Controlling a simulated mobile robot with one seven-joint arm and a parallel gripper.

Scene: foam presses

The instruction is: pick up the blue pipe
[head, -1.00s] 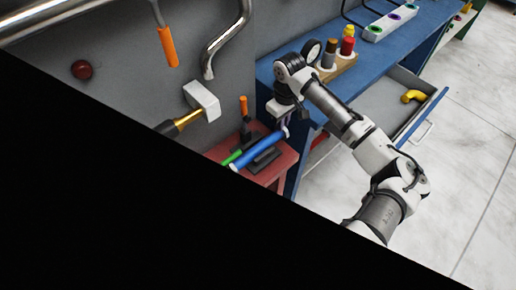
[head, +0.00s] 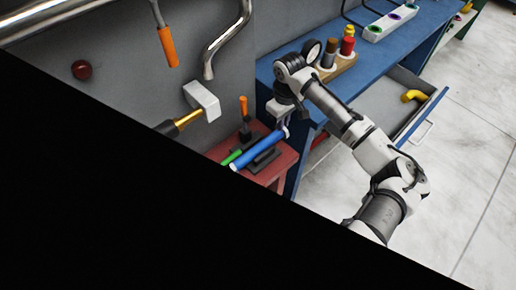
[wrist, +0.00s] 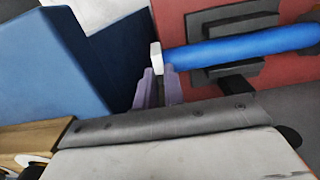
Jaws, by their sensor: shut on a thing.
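The blue pipe (head: 256,151) lies at a slant over a dark holder on the red table in the head view. It also shows in the wrist view (wrist: 245,47), with a white piece at its near end. My gripper (head: 285,123) is at the upper right end of the pipe. In the wrist view the purple-grey fingertips (wrist: 160,78) are close together at that end, shut on the pipe. Whether the pipe is clear of the holder I cannot tell.
The red table (head: 284,160) also carries a green rod (head: 231,157) and an orange-handled tool (head: 244,104). A blue workbench (head: 385,53) stands to the right, with an open drawer (head: 375,100) holding a yellow pipe (head: 413,96). A grey wall is behind.

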